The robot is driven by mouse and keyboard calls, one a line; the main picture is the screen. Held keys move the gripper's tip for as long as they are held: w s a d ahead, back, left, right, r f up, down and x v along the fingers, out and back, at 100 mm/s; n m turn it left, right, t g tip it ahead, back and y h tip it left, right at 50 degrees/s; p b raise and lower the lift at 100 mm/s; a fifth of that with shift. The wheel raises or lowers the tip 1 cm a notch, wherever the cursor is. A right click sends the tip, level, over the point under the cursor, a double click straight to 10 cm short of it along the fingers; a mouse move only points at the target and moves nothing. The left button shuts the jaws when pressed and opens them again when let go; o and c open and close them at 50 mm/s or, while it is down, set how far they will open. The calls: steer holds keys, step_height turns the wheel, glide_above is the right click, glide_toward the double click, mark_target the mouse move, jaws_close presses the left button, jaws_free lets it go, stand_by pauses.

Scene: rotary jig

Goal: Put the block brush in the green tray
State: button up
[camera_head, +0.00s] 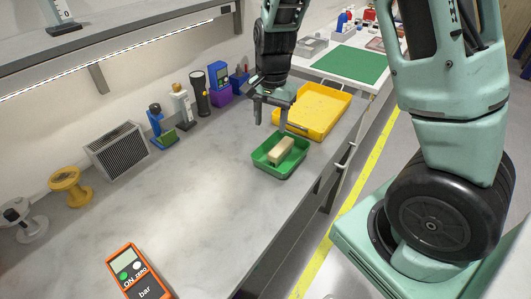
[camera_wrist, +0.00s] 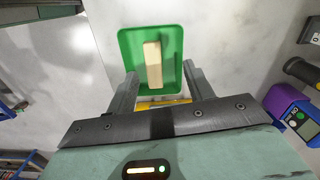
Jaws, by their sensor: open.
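The block brush (camera_head: 281,150) is a pale, wood-coloured block lying in the green tray (camera_head: 263,164) on the grey workbench. In the wrist view the block brush (camera_wrist: 153,64) lies lengthwise inside the green tray (camera_wrist: 129,48), near its middle. My gripper (camera_head: 271,117) is above the tray with its jaws apart and nothing between them. In the wrist view the open fingers of my gripper (camera_wrist: 158,88) frame the near end of the tray, and the brush is clear of both fingers.
A yellow tray (camera_head: 345,104) stands just behind the green tray. Along the wall are a black flashlight (camera_head: 199,92), a blue-and-purple device (camera_head: 220,80), a grey vented box (camera_head: 116,150) and spools. An orange meter (camera_head: 138,270) lies at the front. The bench's middle is clear.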

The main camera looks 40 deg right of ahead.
steer(key=s+a+r+n+y, duration=0.1)
steer(key=s+a+r+n, duration=0.2)
steer(key=s+a+n, duration=0.4)
steer(key=s+a+r+n, duration=0.3)
steer(key=s+a+n, duration=0.15)
steer(key=a, duration=0.55)
steer(key=s+a+r+n, duration=0.2)
steer(key=s+n, duration=0.6)
steer(key=s, duration=0.4)
steer(key=shift+a+h, duration=0.4)
steer(key=shift+a, duration=0.4)
steer(key=shift+w+n, duration=0.1)
steer(key=shift+n, duration=0.15)
